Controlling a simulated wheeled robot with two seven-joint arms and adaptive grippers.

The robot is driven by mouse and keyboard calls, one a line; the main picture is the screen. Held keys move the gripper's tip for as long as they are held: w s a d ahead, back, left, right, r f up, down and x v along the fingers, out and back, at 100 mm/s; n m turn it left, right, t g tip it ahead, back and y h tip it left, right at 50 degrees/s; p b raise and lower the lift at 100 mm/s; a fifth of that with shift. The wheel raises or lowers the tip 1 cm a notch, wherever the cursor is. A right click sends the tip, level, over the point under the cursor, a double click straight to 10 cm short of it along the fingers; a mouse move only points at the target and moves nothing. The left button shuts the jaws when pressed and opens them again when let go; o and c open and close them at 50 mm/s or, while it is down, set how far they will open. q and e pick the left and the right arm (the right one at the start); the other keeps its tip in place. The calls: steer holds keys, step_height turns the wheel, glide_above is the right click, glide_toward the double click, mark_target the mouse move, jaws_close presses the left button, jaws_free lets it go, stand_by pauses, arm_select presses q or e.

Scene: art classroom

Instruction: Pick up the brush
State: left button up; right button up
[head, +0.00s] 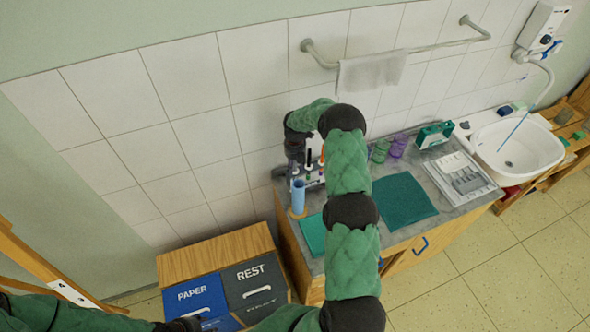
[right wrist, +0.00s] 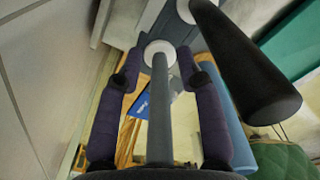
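Several brush-like tools with coloured handles (head: 316,163) stand upright in a dark rack at the back left of the counter. My right gripper (head: 298,165) is at this rack, partly covered by my own arm. In the right wrist view its two purple-wrapped fingers (right wrist: 159,58) are apart. A slim grey rod, seemingly the brush handle (right wrist: 160,115), runs between them toward a white round piece (right wrist: 158,48) on the rack. Gaps show on both sides of the rod. My left arm shows at the lower left of the head view, but its fingers are not visible.
A thick black handle (right wrist: 245,65) stands close beside the right finger. A blue cylinder (head: 298,196) stands at the counter's left edge. A dark green mat (head: 402,201), a grey tray (head: 463,178) and a sink (head: 520,150) lie to the right. Paper and rest bins (head: 215,255) stand below left.

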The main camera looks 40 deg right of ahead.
jaws_close()
steer(key=shift+r, duration=0.1)
step_height(320, 180, up, 9)
steer(key=shift+r+b, duration=0.2)
steer(key=shift+b, duration=0.1)
steer(key=shift+r+p, duration=0.8)
steer(key=shift+r, duration=0.7)
